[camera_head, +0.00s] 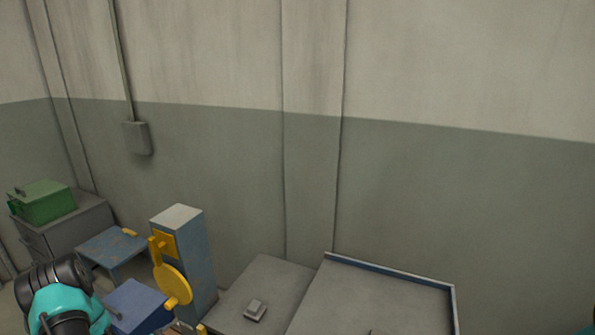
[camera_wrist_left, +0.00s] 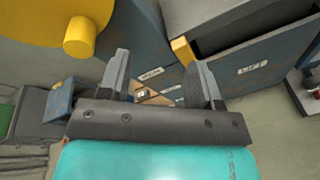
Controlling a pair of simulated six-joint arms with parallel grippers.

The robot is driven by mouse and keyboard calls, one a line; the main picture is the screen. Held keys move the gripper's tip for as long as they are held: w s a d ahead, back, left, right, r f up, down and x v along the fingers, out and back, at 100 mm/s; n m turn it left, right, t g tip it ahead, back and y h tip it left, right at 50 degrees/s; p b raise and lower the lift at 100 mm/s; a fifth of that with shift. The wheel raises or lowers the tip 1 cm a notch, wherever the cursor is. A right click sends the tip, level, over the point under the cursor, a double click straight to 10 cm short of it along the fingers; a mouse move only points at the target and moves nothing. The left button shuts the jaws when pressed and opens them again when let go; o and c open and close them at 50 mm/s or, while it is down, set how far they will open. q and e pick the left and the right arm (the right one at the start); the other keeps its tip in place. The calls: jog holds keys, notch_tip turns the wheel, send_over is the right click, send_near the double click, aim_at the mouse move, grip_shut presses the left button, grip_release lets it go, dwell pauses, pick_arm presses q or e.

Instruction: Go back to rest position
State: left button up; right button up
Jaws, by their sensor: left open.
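My left gripper (camera_wrist_left: 160,76) shows in the left wrist view with its two grey fingers apart and nothing between them. A yellow round knob on a yellow disc (camera_wrist_left: 75,38) is just to the left of the fingers, with no clear contact. In the head view my left arm is at the bottom left, and its fingers cannot be made out. The blue-grey post (camera_head: 196,262) with the yellow disc (camera_head: 172,284) stands just right of that arm. A sliver of teal at the bottom right edge may be my right arm; its gripper is not in view.
A grey bench (camera_head: 262,282) carries a small grey block (camera_head: 255,309). A blue-rimmed grey table (camera_head: 390,272) is to its right. A green box (camera_head: 42,202) sits on a grey cabinet (camera_head: 78,228), beside a blue stand (camera_head: 112,246).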

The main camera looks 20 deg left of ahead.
pick_arm(q)
jog(key=w+d+f+m+g+h, duration=0.1)
jog(key=w+d+f+m+g, duration=0.15)
jog(key=d+m, duration=0.6)
jog(key=w+d+f+m+g+h, duration=0.1)
jog(key=w+d+m+g, duration=0.25)
jog(key=d, duration=0.95)
jog(key=s+d+r+m+g, duration=0.1)
jog(key=s+d+m+g, duration=0.3)
jog(key=d, duration=0.5)
jog(key=s+d+r+m+g+h, duration=0.1)
jog(key=s+d+r+m+g, duration=0.1)
jog(key=s+d+m+g, duration=0.2)
jog(key=s+d+m, duration=0.3)
jog(key=d+m, duration=0.2)
jog(key=d, duration=0.1)
jog(key=shift+d, duration=0.15)
jog(key=shift+c, duration=0.2)
